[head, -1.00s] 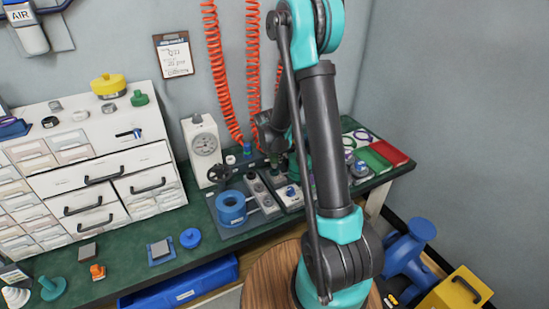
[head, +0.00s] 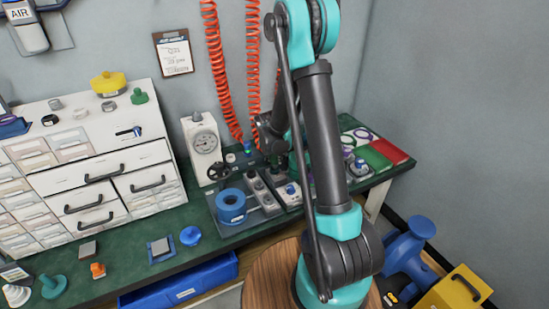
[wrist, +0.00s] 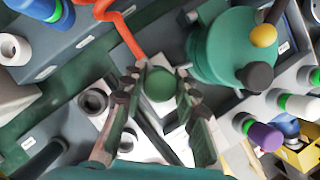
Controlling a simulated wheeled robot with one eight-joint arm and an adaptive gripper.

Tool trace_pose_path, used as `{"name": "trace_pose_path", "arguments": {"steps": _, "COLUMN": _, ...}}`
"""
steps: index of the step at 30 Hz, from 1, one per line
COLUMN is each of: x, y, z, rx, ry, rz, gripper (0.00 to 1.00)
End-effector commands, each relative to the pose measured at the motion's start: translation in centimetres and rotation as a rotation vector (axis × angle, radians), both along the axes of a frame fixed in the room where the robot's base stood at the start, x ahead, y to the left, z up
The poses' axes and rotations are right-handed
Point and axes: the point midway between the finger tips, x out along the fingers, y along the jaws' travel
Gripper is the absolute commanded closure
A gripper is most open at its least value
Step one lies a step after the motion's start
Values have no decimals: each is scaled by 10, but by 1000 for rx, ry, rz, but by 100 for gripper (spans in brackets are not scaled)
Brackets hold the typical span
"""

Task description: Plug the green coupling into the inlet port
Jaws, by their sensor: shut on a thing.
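The green coupling (wrist: 160,84) shows as a round green end between the fingers of my gripper (wrist: 160,95) in the wrist view. The gripper is shut on it, over the bench fixtures. In the head view the gripper (head: 277,165) is small and mostly dark, partly behind my arm, and the coupling cannot be made out there. A grey block carries a dark ring-shaped socket (wrist: 93,102) left of the fingers. A white round fitting (wrist: 127,142) shows beside the left finger. I cannot tell which opening is the inlet port, or whether the coupling touches anything.
A green vessel (wrist: 222,48) with yellow and dark knobs stands close to the right of the fingers. An orange hose (wrist: 122,28) runs above them. Purple and white green-banded fittings (wrist: 262,134) stand at right. A blue ring (head: 231,206) and a gauge unit (head: 203,150) stand left.

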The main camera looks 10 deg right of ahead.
Motion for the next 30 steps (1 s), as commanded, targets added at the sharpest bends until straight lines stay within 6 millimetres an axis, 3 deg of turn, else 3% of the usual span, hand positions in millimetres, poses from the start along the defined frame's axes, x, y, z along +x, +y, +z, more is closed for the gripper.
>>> {"name": "trace_pose_path", "arguments": {"steps": 22, "x": 0, "y": 0, "z": -14, "rx": 0, "ry": 0, "rz": 0, "gripper": 100}}
{"name": "trace_pose_path", "arguments": {"steps": 23, "x": 0, "y": 0, "z": -14, "rx": 0, "ry": 0, "rz": 0, "gripper": 68}}
{"name": "trace_pose_path", "arguments": {"steps": 28, "x": 0, "y": 0, "z": -13, "rx": 0, "ry": 0, "rz": 0, "gripper": 47}}
{"name": "trace_pose_path", "arguments": {"steps": 30, "x": 0, "y": 0, "z": -13, "rx": 0, "ry": 0, "rz": 0, "gripper": 46}}
